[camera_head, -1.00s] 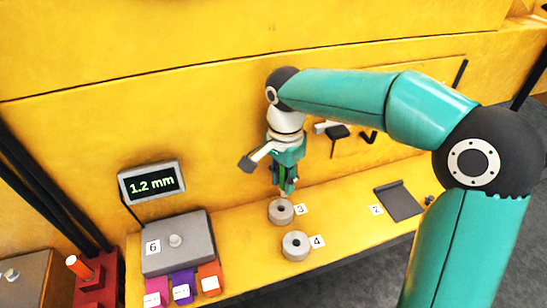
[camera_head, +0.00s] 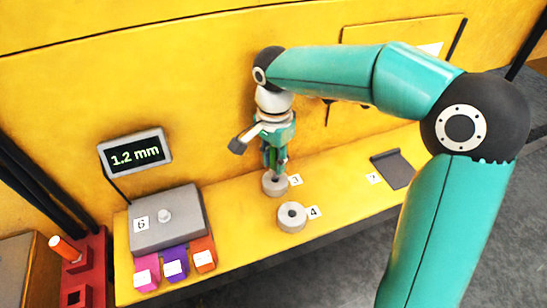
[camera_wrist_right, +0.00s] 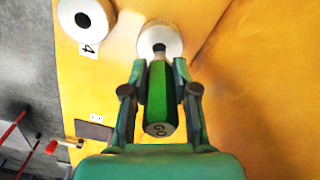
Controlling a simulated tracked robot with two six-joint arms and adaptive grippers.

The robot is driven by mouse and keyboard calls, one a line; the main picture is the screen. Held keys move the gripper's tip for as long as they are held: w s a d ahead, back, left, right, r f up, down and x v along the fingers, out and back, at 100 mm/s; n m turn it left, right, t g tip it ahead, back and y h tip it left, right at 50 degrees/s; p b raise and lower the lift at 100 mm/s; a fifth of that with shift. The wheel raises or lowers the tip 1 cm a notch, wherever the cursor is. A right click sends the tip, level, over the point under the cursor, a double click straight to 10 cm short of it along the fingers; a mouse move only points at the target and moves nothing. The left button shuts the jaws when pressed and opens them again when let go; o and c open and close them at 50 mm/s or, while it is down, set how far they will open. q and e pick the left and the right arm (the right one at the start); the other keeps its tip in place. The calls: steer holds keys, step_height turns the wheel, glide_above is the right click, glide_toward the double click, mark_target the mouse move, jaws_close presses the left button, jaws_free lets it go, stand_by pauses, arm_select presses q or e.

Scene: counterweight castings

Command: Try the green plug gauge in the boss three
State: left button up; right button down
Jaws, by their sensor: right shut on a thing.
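Boss three (camera_head: 275,188) is a grey ring beside the label 3 on the yellow ledge; it also shows in the right wrist view (camera_wrist_right: 175,38). My right gripper (camera_head: 273,168) is directly over it, pointing down. In the wrist view its fingers (camera_wrist_right: 160,80) are shut on the green plug gauge (camera_wrist_right: 161,100), whose end marked GO faces the camera. The gauge's far end is at the dark bore of boss three; I cannot tell whether it has entered. My left gripper is not in view.
Boss four (camera_head: 291,222) stands close in front of boss three. A grey box (camera_head: 180,232) labelled 6, a display (camera_head: 135,153) reading 1.2 mm, and pink, purple and orange blocks are at left. A dark grey plate (camera_head: 393,171) lies at right. The yellow wall rises close behind.

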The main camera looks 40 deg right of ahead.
steer(key=shift+a+f+b, duration=0.1)
steer(key=shift+f+b, duration=0.3)
steer(key=shift+f, duration=0.05)
stand_by(1.2)
steer(key=shift+f+b, duration=0.45)
steer(key=shift+f, duration=0.2)
stand_by(0.4)
stand_by(0.7)
steer(key=c, duration=0.8)
jaws_free()
